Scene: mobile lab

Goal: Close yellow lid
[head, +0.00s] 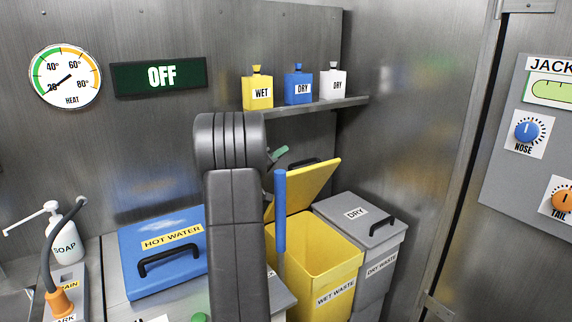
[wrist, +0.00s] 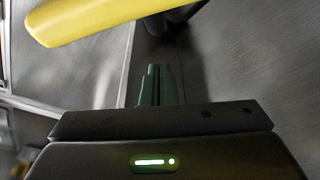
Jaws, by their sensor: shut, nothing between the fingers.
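The yellow lid (head: 311,187) stands tilted up and open at the back of the yellow wet waste bin (head: 328,262), whose mouth is uncovered. In the wrist view the yellow lid (wrist: 95,20) crosses the upper left, close in front of my gripper. My gripper (wrist: 158,75) is shut and empty, its green fingers together, pointing past the lid's edge. In the head view the green fingertips of my gripper (head: 280,153) show behind and just left of the lid. My arm hides much of the gripper there, and I cannot tell whether it touches the lid.
A closed grey dry waste bin (head: 365,235) stands right of the yellow bin. A blue hot water box (head: 160,245) is to the left. A shelf (head: 318,106) with yellow, blue and white bottles is on the wall above. A blue upright handle (head: 280,210) stands before the yellow bin.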

